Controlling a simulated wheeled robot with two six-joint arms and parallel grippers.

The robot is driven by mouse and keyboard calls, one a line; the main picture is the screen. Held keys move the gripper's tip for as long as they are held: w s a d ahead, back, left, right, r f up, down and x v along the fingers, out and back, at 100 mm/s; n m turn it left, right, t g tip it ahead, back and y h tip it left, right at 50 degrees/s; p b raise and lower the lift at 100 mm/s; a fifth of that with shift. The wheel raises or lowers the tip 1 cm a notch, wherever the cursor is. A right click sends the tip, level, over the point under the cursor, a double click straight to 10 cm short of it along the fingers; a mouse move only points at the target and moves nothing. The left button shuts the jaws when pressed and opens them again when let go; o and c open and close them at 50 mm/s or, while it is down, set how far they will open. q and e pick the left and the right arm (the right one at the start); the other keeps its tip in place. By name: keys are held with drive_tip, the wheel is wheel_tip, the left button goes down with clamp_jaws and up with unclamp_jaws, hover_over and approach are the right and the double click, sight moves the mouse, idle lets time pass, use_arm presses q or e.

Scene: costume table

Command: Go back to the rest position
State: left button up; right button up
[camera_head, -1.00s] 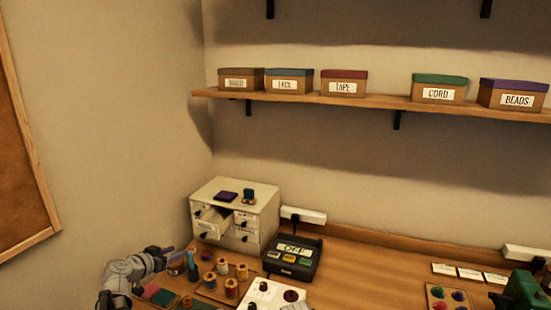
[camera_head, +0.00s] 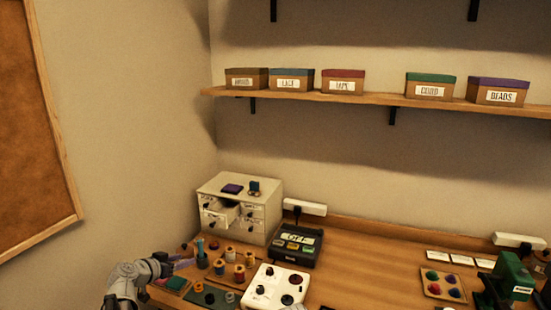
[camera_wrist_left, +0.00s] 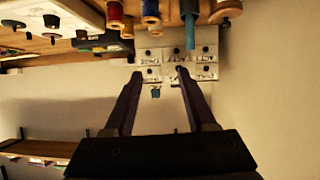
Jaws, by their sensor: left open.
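My left gripper (camera_head: 184,262) is over the left end of the costume table (camera_head: 375,265), beside the thread spools (camera_head: 239,273). In the left wrist view its two dark fingers (camera_wrist_left: 156,75) stand apart with nothing between them. Beyond the fingertips is the small white drawer cabinet (camera_wrist_left: 205,52), which stands at the back left in the head view (camera_head: 262,198). One upper drawer (camera_head: 222,214) of it is pulled out. My right gripper does not show.
A dark device reading OFF (camera_head: 296,246) and a white panel with black knobs (camera_head: 275,287) stand right of the spools. A tray of coloured balls (camera_head: 443,285) and a green machine (camera_head: 510,280) are at the right. Labelled boxes line the wall shelf (camera_head: 400,99). The middle tabletop is clear.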

use_arm(q)
drive_tip(key=s+d+f+m+g, duration=0.1)
drive_tip(key=s+d+f+g, duration=0.35)
drive_tip(key=s+d, duration=0.4)
drive_tip(key=s+d+f+g, duration=0.4)
drive_tip(key=s+d+f, duration=0.15)
drive_tip(key=d, duration=0.65)
drive_tip(key=s+d+f+g+y, duration=0.1)
drive_tip(key=s+y, duration=0.2)
drive_tip(key=s, duration=0.4)
drive_tip(key=s+d+f+n+g+y, duration=0.1)
drive_tip(key=s+d+g+y, duration=0.1)
drive_tip(key=s, duration=0.6)
drive_tip(key=shift+s+n+y, duration=0.25)
drive_tip(key=shift+n+y, duration=0.05)
drive_tip(key=shift+y, duration=0.5)
